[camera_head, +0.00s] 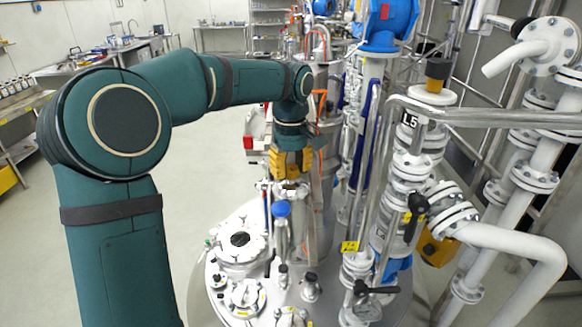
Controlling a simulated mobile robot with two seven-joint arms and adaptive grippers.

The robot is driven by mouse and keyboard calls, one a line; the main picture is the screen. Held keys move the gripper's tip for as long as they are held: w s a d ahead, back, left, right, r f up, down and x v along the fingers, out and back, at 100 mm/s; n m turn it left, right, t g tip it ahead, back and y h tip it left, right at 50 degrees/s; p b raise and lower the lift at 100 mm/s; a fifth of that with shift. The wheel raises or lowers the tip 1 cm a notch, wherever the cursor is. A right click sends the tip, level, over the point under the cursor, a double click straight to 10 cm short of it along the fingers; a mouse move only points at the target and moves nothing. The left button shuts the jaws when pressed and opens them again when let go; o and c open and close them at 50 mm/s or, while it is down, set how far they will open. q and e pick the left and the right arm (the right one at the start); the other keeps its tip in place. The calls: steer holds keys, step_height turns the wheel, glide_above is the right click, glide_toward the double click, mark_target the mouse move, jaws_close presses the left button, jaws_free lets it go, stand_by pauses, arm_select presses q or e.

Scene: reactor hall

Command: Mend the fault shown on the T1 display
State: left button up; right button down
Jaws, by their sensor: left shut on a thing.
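My left arm comes in from the left and reaches over the reactor lid (330,295). My left gripper (291,172) is at the arm's far end, pointing down, with yellow parts around it. It is shut on a small fitting above the lid; the fingers mostly hide that fitting, so I cannot tell its exact kind. A blue-capped part (281,209) stands just below and in front of the gripper. My right gripper is not in view. I cannot make out a T1 display or its reading.
White flanged pipes and a black-handled valve (416,205) crowd the right, with an L5 tag (410,120) on the pipework. A round port (240,240) and several fittings stand on the lid. Benches line the far left. The floor (200,170) at left is clear.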

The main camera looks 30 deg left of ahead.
arm_select(q)
steer(key=shift+m, duration=0.3)
steer(key=m+p, duration=0.2)
steer(key=m, duration=0.2)
steer(key=shift+s+m+p, duration=0.15)
steer(key=shift+m+p, duration=0.15)
steer(key=shift+p, duration=0.05)
steer(key=m+p, duration=0.1)
steer(key=m, duration=0.3)
steer(key=shift+a+m+p, duration=0.1)
steer(key=shift+m+p, duration=0.2)
steer(key=shift+p, duration=0.05)
steer(key=m, duration=0.2)
steer(key=shift+f+m, duration=0.1)
steer(key=shift+m, duration=0.2)
steer(key=m, duration=0.2)
steer(key=shift+m+p, duration=0.3)
steer(key=shift+m, duration=0.1)
steer(key=m, duration=0.5)
steer(key=shift+a+m, duration=0.15)
steer(key=shift+m, duration=0.55)
